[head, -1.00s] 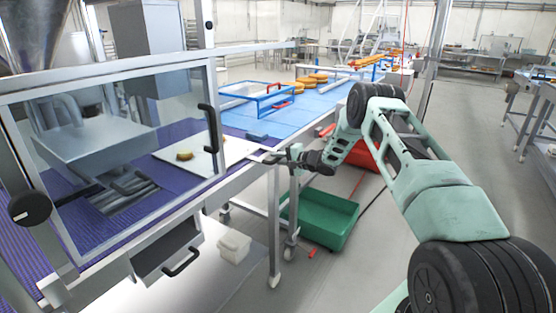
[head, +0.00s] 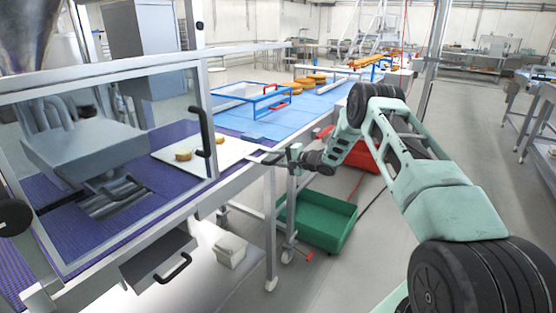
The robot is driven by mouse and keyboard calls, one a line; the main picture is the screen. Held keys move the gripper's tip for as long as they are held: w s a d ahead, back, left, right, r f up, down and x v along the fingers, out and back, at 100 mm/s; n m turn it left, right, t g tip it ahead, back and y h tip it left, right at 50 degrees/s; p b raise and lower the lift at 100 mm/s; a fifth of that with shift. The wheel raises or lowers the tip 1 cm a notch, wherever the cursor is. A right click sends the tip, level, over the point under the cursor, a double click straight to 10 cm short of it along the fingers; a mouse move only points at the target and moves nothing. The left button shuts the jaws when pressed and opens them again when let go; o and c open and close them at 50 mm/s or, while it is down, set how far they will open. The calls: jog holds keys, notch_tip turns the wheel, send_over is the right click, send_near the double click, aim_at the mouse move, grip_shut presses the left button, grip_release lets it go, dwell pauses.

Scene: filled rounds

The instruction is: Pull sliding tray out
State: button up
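A grey tray (head: 150,258) like a shallow drawer, with a black bar handle (head: 174,270), hangs under the machine's frame at lower left. It looks at most partly pulled out; its inner end is hidden. My gripper (head: 268,156) is at the conveyor's front edge, up and to the right of the tray and well apart from its handle.
A clear guard door (head: 110,190) with a black handle (head: 205,137) stands above the tray. A white board (head: 225,150) with a filled round (head: 183,154) lies on the purple belt. A white bin (head: 230,250) and a green crate (head: 325,222) are below. Grey floor is open at right.

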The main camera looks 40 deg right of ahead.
jog(key=b+v, duration=0.2)
jog(key=v, duration=1.5)
jog(key=shift+s+d, duration=0.1)
jog(key=shift+s, duration=0.05)
